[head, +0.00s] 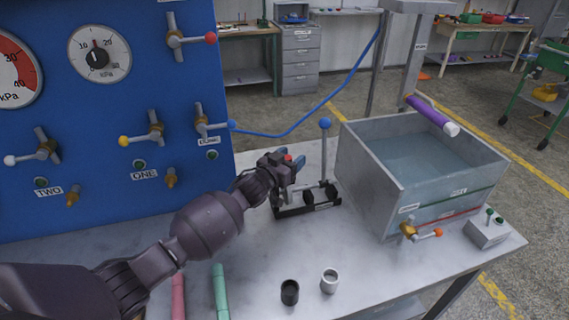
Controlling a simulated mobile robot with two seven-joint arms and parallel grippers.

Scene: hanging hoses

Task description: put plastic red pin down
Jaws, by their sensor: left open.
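A small red piece, which looks like the plastic red pin (288,157), shows at the tip of my left gripper (290,170). The gripper's blue-grey fingers are open. They hang over a small black-based fixture (322,206) that has an upright rod with a blue ball on top. Most of the pin is hidden by the gripper, and I cannot tell whether it touches the fingers or the fixture. My right gripper is out of view.
A blue panel (110,110) with gauges and valves stands at the left. A metal water tank (385,185) with a purple tube on its rim is at the right. A black cup (289,292) and a grey cup (329,280) stand in front. A blue hose (310,112) hangs behind.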

